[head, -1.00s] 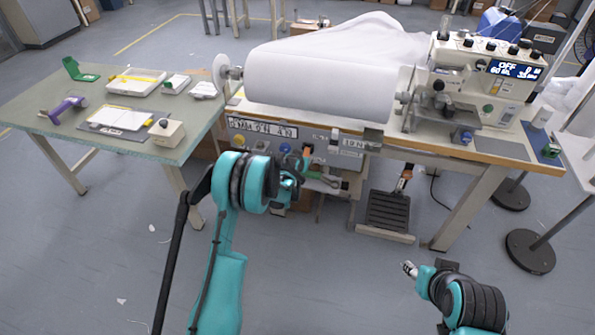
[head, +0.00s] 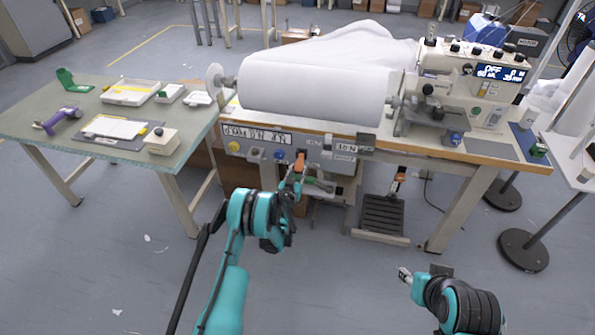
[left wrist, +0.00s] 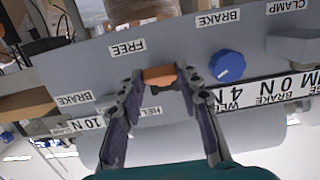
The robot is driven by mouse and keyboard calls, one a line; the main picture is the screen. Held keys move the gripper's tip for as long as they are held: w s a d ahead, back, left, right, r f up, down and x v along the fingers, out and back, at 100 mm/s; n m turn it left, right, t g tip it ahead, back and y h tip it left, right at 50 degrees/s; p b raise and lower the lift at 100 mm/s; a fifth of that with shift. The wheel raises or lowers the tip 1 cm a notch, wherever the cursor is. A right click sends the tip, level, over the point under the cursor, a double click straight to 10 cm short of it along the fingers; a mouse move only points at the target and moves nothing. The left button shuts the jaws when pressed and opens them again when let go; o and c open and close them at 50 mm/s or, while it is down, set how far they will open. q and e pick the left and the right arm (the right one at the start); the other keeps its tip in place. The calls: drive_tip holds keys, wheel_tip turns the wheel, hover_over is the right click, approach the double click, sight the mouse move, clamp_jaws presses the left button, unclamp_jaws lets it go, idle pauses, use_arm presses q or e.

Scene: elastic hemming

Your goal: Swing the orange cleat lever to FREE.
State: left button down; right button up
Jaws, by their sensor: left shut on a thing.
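The orange cleat lever (head: 300,159) sticks out from the grey panel under the white roll in the head view. In the left wrist view, its orange end (left wrist: 160,76) lies between my left fingertips. My left gripper (left wrist: 158,82) is shut on it. The wrist view is upside down: the FREE label (left wrist: 127,48) shows above left of the lever, and a partly covered label, seemingly HELD (left wrist: 148,111), shows below it. In the head view my left gripper (head: 297,180) is small and partly hidden by my wrist. My right gripper (head: 404,274) hangs low, away from the panel.
A blue knob (left wrist: 228,66) sits close beside the lever, near a BRAKE label (left wrist: 218,19). The white fabric roll (head: 315,90) is above the panel. A sewing machine (head: 465,90) stands right; a green side table (head: 50,145) stands left. A pedal (head: 382,213) is below.

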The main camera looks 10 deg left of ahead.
idle(0.4)
use_arm(q)
drive_tip(key=c, duration=1)
unclamp_jaws()
drive_tip(key=shift+c, duration=0.2)
wheel_tip(320, 180, up, 10)
